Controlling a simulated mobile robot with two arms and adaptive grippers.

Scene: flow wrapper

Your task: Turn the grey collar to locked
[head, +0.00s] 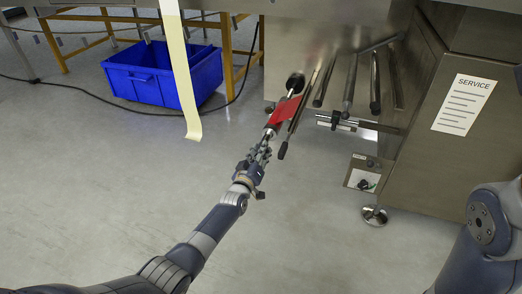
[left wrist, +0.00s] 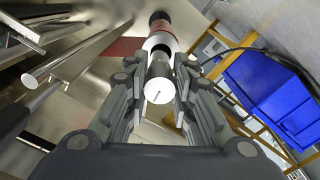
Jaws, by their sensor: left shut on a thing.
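The grey collar (left wrist: 157,70) is a smooth metal cylinder at the near end of a shaft in the left wrist view. My left gripper (left wrist: 158,64) has a finger on each side of it and is shut on it. In the head view my left gripper (head: 266,143) reaches up to the shaft end, below a red tag (head: 284,111). The red tag (left wrist: 124,47) also shows beside the shaft in the left wrist view. Fingers partly hide the collar, and I see no readable lock mark. My right gripper is out of view.
Several metal rods (head: 348,82) hang close to the right of the shaft, under the steel machine (head: 445,125). A pale strip (head: 181,70) hangs at the left. A blue crate (head: 147,85) stands on the floor behind. The floor below my left arm is clear.

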